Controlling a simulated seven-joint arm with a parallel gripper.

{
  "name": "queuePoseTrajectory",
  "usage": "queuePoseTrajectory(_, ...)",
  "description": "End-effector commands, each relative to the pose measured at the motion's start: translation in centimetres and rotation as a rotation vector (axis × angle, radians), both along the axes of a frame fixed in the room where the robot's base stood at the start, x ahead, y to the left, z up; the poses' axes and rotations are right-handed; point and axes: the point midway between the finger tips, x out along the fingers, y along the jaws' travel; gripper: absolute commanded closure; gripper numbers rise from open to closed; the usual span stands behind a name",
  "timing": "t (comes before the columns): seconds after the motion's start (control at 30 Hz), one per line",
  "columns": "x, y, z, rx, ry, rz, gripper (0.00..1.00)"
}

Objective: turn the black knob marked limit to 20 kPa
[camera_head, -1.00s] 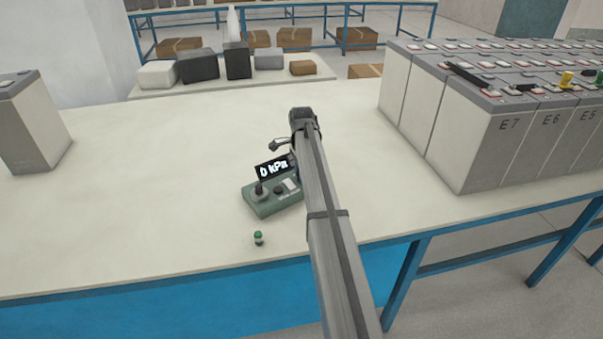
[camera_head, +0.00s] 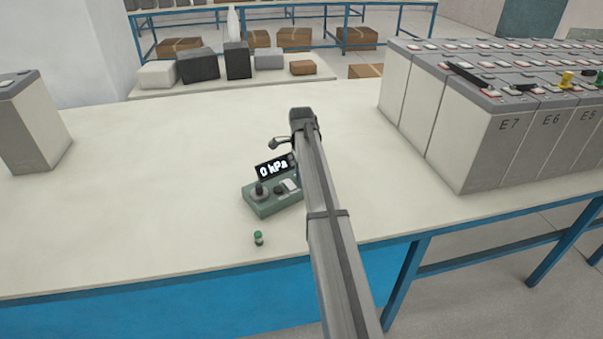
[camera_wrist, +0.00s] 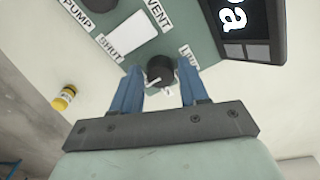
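The black limit knob (camera_wrist: 160,70) sits beside its partly hidden label on a green control box (camera_head: 274,206). In the wrist view, my gripper (camera_wrist: 160,78) has its two blue fingers apart, one on each side of the knob, with gaps showing; contact is not visible. Small white marks show just below the knob. The display (camera_head: 273,168) on the box reads 0 kPa in the head view; only part of it shows in the wrist view. In the head view, my arm hides the fingers and the box's right end, and I cannot make out the limit knob there.
The box also carries a white panel (camera_wrist: 125,35) by the SHUT and VENT labels, and a knob near PUMP. Large battery cells (camera_head: 470,140) stand right; another grey block (camera_head: 35,120) stands left.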

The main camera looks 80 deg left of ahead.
Motion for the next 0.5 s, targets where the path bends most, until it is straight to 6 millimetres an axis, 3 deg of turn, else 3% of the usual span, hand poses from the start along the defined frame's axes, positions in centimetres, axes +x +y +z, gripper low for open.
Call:
queuePoseTrajectory(0.27, 0.1, 0.1, 0.4, 0.001, -0.001, 0.0, 0.56)
queuePoseTrajectory(0.5, 0.1, 0.1, 3.7, 0.003, -0.001, 0.0, 0.56)
